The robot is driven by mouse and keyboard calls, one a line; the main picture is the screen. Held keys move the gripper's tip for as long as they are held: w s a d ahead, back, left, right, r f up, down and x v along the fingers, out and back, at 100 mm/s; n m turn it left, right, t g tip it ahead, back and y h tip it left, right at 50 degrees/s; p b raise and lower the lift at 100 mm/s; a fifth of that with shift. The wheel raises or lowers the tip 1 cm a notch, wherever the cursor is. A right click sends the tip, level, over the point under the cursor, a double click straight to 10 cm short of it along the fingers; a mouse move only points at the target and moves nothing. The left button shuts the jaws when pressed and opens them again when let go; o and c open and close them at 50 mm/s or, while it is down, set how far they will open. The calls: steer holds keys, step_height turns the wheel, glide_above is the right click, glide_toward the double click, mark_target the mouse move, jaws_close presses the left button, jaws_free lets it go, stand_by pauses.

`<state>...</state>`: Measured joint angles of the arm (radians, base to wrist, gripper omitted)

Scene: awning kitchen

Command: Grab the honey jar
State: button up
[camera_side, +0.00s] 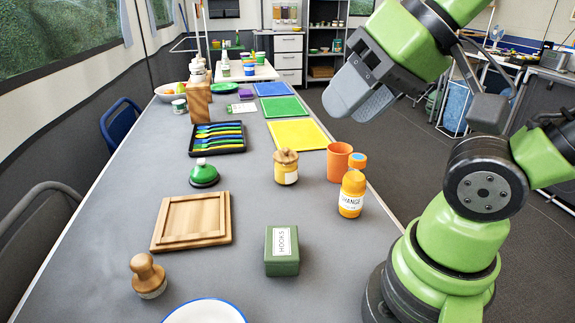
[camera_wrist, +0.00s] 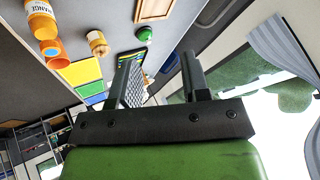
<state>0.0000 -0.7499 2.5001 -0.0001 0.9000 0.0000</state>
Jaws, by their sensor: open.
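The honey jar (camera_side: 286,167), a small yellow jar with a wooden-looking lid and a pale label, stands upright on the grey table near the middle. It also shows in the wrist view (camera_wrist: 98,43), left of the fingers. My gripper (camera_side: 358,98) is raised above the table's right edge, up and to the right of the jar in the side view, and not touching it. In the wrist view the two fingers of my gripper (camera_wrist: 159,68) stand apart with nothing between them.
An orange cup (camera_side: 338,162) and an orange juice bottle (camera_side: 352,193) stand right of the jar. A green-knobbed lid (camera_side: 204,174), wooden board (camera_side: 191,221), green HOOKS box (camera_side: 282,251) and cutlery tray (camera_side: 218,151) lie around it. A yellow mat (camera_side: 298,134) lies behind. Bare table surrounds the jar.

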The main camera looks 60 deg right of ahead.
steer(key=shift+o, duration=0.4)
steer(key=o, duration=1)
steer(key=m+g+h, duration=0.4)
steer(key=m+h, duration=0.2)
steer(key=m, duration=0.1)
glide_above(286, 151)
steer(key=s+a, duration=0.2)
steer(key=a, duration=0.3)
step_height(286, 151, down, 13)
steer(key=shift+g, duration=0.3)
steer(key=x, duration=0.4)
steer(key=d+x, duration=0.1)
steer(key=x, duration=0.3)
steer(key=shift+s+d+f, duration=0.1)
steer(key=shift+f, duration=0.05)
steer(key=shift+x, duration=3.1)
